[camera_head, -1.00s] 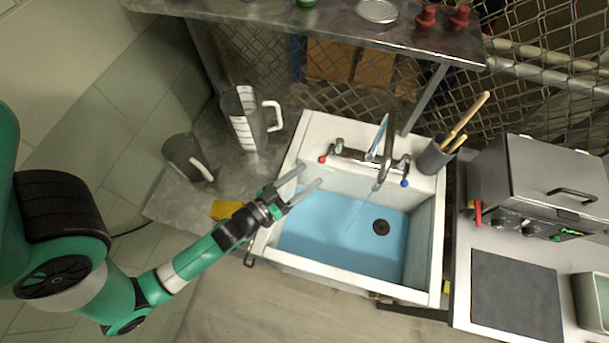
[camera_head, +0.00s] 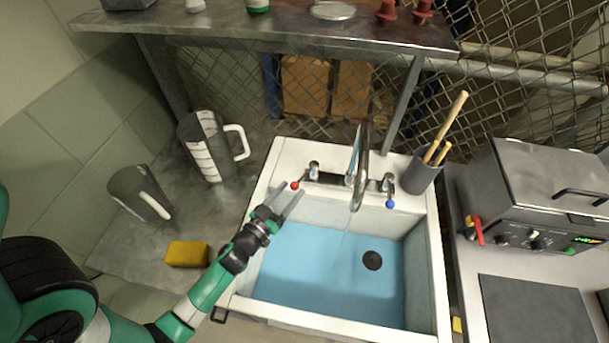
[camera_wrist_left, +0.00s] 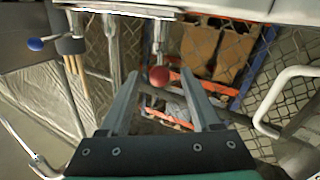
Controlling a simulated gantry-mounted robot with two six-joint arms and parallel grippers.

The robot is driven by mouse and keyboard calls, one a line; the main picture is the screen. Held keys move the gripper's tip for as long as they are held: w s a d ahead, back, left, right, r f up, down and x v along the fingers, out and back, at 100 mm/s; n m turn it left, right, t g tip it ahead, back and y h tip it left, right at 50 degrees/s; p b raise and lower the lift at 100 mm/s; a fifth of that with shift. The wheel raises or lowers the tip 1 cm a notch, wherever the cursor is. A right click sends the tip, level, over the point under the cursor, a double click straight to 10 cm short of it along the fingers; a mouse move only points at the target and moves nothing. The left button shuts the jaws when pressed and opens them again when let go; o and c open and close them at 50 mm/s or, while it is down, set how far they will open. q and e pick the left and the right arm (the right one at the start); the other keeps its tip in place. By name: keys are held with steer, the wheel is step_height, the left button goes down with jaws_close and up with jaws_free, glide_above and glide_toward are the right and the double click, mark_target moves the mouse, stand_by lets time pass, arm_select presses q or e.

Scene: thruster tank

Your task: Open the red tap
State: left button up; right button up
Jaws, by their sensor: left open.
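The red tap (camera_head: 295,185) is a small red ball on a metal handle at the left end of the mixer above the sink. My left gripper (camera_head: 290,196) is open, with its fingertips close to the red tap. In the left wrist view the red ball (camera_wrist_left: 159,76) appears between the two open fingers (camera_wrist_left: 160,84), near their tips. I cannot tell whether a finger touches it. The blue tap (camera_head: 390,204) is at the right end of the mixer and also shows in the wrist view (camera_wrist_left: 36,44). My right gripper is not in view.
The white sink (camera_head: 432,275) holds blue water. A grey pot with wooden sticks (camera_head: 420,174) stands right of the mixer. A metal shelf (camera_head: 280,30) runs above.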

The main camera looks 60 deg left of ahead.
mark_target(309, 170)
arm_select(q)
steer(key=x, duration=0.7)
steer(key=shift+w+a, duration=0.15)
steer(key=shift+w, duration=0.2)
jaws_close()
stand_by(0.9)
